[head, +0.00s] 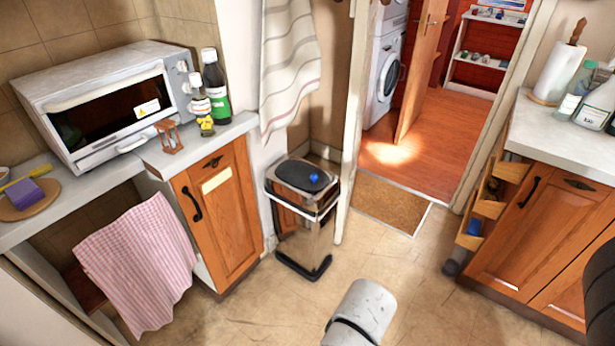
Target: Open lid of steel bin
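The steel bin (318,240) stands on the floor in the middle of the head view, between the wooden cupboard and the doorway. Its body is shiny metal with a black base. Its dark lid (292,171) lies flat on top and looks shut. A small blue thing (314,179) shows on the lid. Part of my arm, a pale cylinder, shows at the bottom, below and right of the bin. My gripper is not in view.
A wooden cupboard (222,238) stands left of the bin, and a striped towel (290,65) hangs above. A brown doormat (392,202) lies at the open doorway. The floor before the bin is clear apart from my arm.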

